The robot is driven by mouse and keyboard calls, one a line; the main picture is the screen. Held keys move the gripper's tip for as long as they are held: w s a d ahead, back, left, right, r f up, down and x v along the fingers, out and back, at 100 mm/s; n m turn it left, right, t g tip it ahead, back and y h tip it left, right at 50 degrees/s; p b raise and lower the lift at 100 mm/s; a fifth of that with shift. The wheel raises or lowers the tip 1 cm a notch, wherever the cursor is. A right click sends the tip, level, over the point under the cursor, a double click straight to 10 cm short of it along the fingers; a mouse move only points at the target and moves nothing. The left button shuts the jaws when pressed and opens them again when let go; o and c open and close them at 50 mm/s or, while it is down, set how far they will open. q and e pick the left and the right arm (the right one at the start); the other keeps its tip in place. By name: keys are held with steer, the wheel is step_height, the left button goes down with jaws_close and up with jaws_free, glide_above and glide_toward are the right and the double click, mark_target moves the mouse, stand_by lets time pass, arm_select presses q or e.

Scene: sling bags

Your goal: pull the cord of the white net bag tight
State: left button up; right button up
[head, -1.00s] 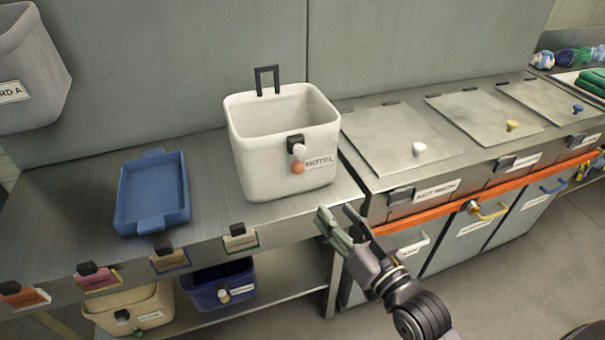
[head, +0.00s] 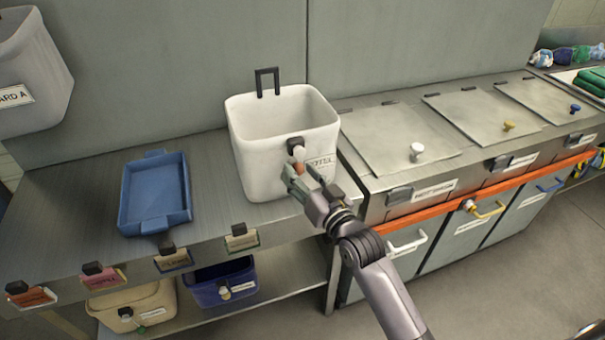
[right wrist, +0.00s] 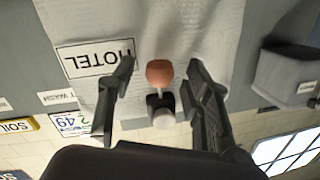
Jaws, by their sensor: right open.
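The white net bag (head: 262,165) stands open on the steel counter, with a HOTEL label (head: 322,166) on its front. From a black clip (head: 295,141) on its front hang a white toggle (head: 299,152) and an orange-brown ball (head: 299,167). My right gripper (head: 305,177) is open in front of the ball. In the right wrist view, the ball (right wrist: 159,72) and white toggle (right wrist: 165,118) lie between the spread fingers (right wrist: 160,80), apart from both. The cord itself is mostly hidden. My left gripper is out of view.
A blue tray (head: 153,195) lies on the counter to the left. Lidded bins with an orange rail (head: 432,203) stand to the right. A beige bin (head: 135,308) and a blue bin (head: 222,285) are on the shelf below.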

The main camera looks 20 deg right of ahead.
jaws_close()
stand_by(0.6)
